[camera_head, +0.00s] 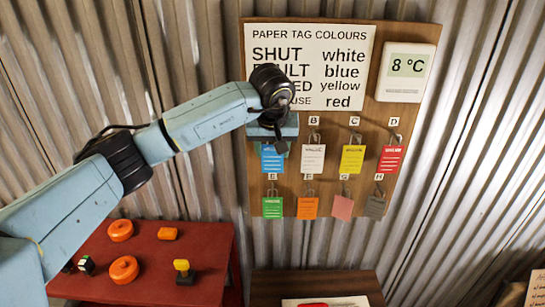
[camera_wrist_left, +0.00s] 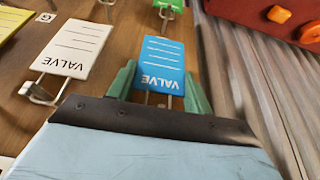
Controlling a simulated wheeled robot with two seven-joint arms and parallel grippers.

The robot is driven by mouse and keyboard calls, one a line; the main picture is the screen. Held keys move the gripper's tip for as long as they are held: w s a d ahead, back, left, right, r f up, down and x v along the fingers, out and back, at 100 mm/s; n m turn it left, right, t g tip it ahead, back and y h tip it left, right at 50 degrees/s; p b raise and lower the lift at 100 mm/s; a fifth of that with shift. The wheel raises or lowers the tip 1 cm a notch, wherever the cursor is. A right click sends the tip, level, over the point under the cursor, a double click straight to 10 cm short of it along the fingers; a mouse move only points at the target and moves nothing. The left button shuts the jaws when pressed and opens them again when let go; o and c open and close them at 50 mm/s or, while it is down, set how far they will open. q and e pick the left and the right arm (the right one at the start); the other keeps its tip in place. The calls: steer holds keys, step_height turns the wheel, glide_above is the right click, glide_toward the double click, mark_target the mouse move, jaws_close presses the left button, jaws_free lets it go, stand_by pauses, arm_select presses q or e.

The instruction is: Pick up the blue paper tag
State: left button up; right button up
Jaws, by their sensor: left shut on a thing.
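The blue paper tag (camera_head: 271,162) is at the left end of the upper row on the wooden board, and it also shows in the left wrist view (camera_wrist_left: 164,62), with the word VALVE and white lines on it. My left gripper (camera_wrist_left: 160,82) has its green fingers on either side of the blue tag and is shut on it. In the head view, my left gripper (camera_head: 272,146) is at the tag's top, covering the hook there. Whether the tag still hangs on its hook cannot be seen. My right gripper is not in view.
The wooden board (camera_head: 232,60) also holds a white tag (camera_head: 313,158), a yellow tag (camera_head: 352,159) and a red tag (camera_head: 391,159) to the right. A green tag (camera_head: 272,208) hangs just below. A red table (camera_head: 185,262) with orange parts stands lower left.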

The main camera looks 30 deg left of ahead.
arm_select(q)
steer(key=shift+r, duration=0.1)
steer(key=shift+r+b, duration=0.35)
steer(key=shift+r, duration=0.1)
steer(key=s+d+b, duration=0.2)
steer(key=s+d, duration=0.2)
steer(key=s, duration=0.4)
steer(key=s+d+b, duration=0.2)
steer(key=s+d, duration=0.2)
steer(key=s, duration=0.4)
steer(key=shift+r, duration=0.2)
steer(key=shift+s+a, duration=0.1)
